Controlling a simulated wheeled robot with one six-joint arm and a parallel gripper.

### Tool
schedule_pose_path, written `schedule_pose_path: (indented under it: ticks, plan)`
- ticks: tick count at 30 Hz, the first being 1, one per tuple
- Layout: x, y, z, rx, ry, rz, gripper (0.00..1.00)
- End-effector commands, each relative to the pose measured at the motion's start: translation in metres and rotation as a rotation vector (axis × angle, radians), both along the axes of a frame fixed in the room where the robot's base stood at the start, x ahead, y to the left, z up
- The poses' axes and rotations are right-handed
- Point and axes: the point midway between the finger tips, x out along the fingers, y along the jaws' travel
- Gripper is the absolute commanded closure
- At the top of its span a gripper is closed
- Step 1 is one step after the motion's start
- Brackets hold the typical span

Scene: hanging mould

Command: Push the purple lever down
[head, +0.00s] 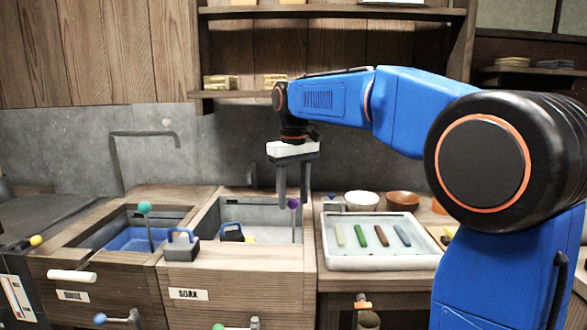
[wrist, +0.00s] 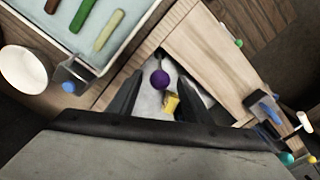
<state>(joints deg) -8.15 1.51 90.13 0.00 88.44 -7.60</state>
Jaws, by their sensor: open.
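The purple lever (head: 294,204) is a thin grey rod with a purple ball on top, standing upright at the right side of the basin marked SOAK. In the wrist view its purple ball (wrist: 159,79) shows ahead of and between my two fingers. My gripper (head: 293,206) is open and points down over the right part of that basin, its fingers beside the ball in the head view. It also shows in the wrist view (wrist: 160,92). I cannot tell whether a finger touches the lever.
A teal-ball lever (head: 145,209) stands at the left basin. A block with a blue handle (head: 181,241) sits on the SOAK basin's front edge. A white tray (head: 380,262) with several coloured bars lies right. White (head: 362,200) and brown (head: 403,198) bowls stand behind it.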

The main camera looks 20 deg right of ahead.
Motion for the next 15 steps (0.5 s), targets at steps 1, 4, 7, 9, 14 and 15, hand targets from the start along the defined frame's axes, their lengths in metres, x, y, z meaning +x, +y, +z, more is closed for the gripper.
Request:
schedule_pose_path:
  ticks: [1, 4, 7, 9, 14, 15]
  plan:
    - [0.001, 0.000, 0.010, 0.001, -0.002, 0.000, 0.55]
    - [0.001, 0.000, 0.030, 0.001, -0.003, 0.000, 0.55]
    - [0.001, 0.000, 0.048, 0.000, -0.001, 0.000, 0.55]
    - [0.001, 0.000, 0.059, 0.000, -0.001, 0.000, 0.55]
    - [0.000, 0.000, 0.075, 0.000, 0.001, 0.000, 0.55]
    - [0.000, 0.000, 0.078, 0.000, 0.001, 0.000, 0.55]
